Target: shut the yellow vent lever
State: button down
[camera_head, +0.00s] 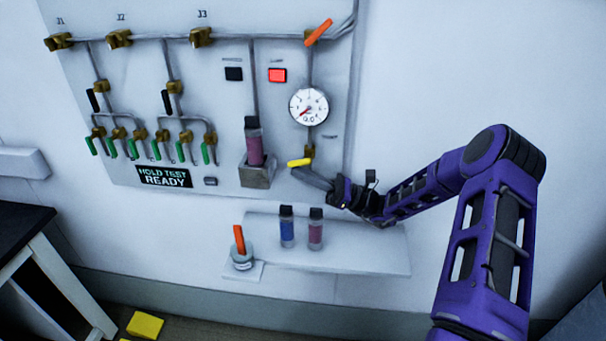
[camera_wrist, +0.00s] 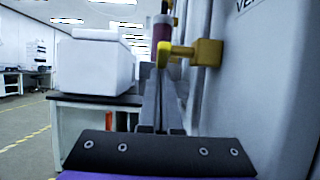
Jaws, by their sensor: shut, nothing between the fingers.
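The yellow vent lever (camera_head: 299,162) is at the lower end of the pipe below the gauge. It points left from its brass valve (camera_head: 309,152), roughly level. In the wrist view the lever (camera_wrist: 164,54) shows nearly end-on, left of the brass valve body (camera_wrist: 208,52). My gripper (camera_head: 298,173) is shut and empty, its tips just below the lever. In the wrist view the fingers (camera_wrist: 162,88) reach up towards the lever's underside. I cannot tell whether they touch it.
A round gauge (camera_head: 308,106) and an orange lever (camera_head: 318,32) are above on the panel. A holder (camera_head: 257,175) with a dark-capped column (camera_head: 253,142) is close on the left. A shelf (camera_head: 375,252) below carries two vials and a pot with an orange-handled item.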

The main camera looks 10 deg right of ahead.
jog(key=s+d+f+b, duration=0.2)
jog(key=d+f, duration=0.6)
jog(key=d, duration=0.1)
jog(key=shift+s+d+f+b, duration=0.2)
jog(key=shift+s+f+b, duration=0.1)
jog(key=shift+f, duration=0.05)
dwell(0.3)
